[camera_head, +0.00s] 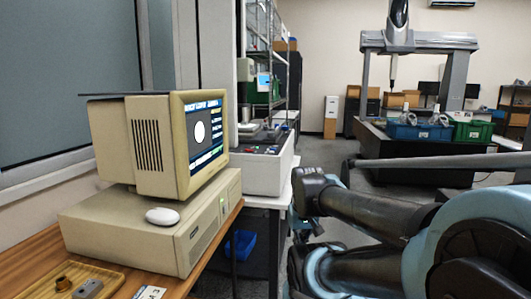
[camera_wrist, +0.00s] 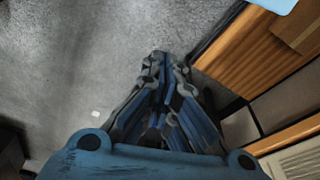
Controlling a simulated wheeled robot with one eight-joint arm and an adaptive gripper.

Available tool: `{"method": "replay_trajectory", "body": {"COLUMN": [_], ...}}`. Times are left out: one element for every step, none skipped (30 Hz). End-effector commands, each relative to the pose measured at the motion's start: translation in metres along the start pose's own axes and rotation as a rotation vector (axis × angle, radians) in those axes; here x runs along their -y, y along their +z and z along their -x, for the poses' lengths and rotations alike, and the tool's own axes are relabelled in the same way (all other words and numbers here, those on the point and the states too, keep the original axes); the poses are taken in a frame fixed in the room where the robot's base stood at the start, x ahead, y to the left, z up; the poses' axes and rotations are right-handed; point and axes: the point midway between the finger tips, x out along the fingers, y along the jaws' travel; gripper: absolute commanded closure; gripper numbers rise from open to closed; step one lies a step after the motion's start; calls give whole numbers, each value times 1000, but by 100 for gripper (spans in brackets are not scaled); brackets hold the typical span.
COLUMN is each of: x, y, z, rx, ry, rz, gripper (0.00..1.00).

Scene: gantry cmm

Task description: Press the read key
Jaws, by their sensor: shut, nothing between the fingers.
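A control panel (camera_head: 262,147) with several small coloured buttons sits on a white cabinet behind the computer in the head view. The buttons are too small to tell which one is the read key. My gripper (camera_wrist: 160,58) shows in the wrist view, shut and empty, with its fingers pointing over grey floor beside a wooden desk edge. It is apart from the panel, which does not show in the wrist view. In the head view my arm fills the lower right, and I cannot make out the fingertips there.
A wooden tray (camera_head: 110,275) holds small parts. A gantry machine (camera_head: 460,75) with blue (camera_head: 420,133) and green bins (camera_head: 473,132) stands behind.

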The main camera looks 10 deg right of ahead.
Motion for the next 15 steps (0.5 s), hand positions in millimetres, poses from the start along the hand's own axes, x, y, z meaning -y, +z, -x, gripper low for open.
{"method": "replay_trajectory", "body": {"x": [0,0,0,0,0,0,0,0,1,1,2,2,3,6,8], "y": [0,0,0,0,0,0,1,5,3,0,-5,-13,-21,-30,-43], "z": [0,0,0,0,0,0,2,6,9,12,15,20,25,31,39], "rx": [0,0,0,0,0,0,-4,-11,-16,-20,-24,-31,-37,-44,-56], "ry": [0,0,0,0,0,0,0,-1,-3,-5,-8,-13,-18,-23,-31], "rz": [0,0,0,0,0,0,0,-1,-3,-6,-9,-15,-21,-29,-39], "gripper": [100,100,100,100,100,100,100,100,100,100,100,100,100,100,100]}}
